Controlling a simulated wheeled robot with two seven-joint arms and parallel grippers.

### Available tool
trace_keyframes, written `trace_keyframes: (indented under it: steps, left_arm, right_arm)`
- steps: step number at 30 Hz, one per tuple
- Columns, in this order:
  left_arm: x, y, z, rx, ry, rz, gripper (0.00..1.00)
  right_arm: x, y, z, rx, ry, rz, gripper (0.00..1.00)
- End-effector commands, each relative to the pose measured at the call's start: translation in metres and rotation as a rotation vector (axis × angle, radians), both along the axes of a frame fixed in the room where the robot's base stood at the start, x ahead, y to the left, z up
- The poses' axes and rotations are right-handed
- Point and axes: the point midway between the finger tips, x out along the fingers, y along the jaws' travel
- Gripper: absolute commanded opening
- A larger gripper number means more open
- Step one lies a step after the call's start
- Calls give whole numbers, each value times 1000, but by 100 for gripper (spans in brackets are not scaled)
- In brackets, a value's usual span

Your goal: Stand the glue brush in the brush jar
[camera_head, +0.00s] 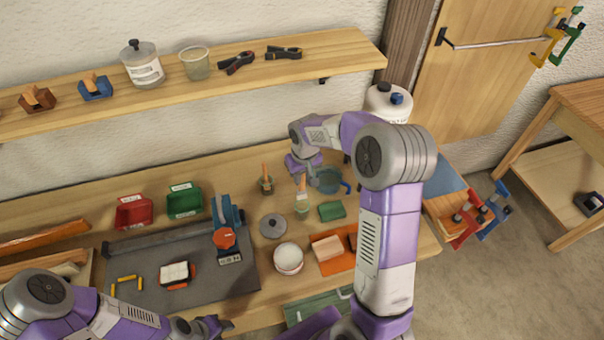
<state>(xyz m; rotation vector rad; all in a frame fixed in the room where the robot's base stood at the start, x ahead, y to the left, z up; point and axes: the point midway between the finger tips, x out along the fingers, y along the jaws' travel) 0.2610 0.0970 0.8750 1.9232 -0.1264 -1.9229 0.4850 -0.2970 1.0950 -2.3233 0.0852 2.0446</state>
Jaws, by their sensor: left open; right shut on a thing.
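My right gripper (303,174) is shut on the glue brush (302,188), which hangs upright with its orange handle up and pale bristles down. The brush's lower end is right above or inside a small pale green jar (302,208), apparently the brush jar; I cannot tell whether it is inside. Another small jar (266,187) with an orange-handled tool in it stands to the left. My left gripper (218,325) is open at the bottom edge, partly cut off, near the bench's front.
A blue pot (329,181) stands just right of my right gripper. A grey lid (273,226), a white tub (289,258) and a green block (332,210) lie nearby. A blue clamp tool (226,212) stands on the grey mat (205,285).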

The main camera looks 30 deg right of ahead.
Motion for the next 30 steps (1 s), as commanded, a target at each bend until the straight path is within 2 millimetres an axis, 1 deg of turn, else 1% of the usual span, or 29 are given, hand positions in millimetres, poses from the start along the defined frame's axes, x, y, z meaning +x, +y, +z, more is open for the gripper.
trace_keyframes:
  steps: [1,21,27,30]
  left_arm:
    - [0,0,-5,0,0,0,43]
    - [0,0,-46,0,0,0,43]
    - [0,0,-57,0,0,0,43]
    - [0,0,-60,0,0,0,43]
  right_arm:
    - [0,0,-7,0,1,0,0]
    - [0,0,-61,0,0,0,0]
    - [0,0,-75,0,-1,0,0]
    - [0,0,-79,0,-1,0,0]
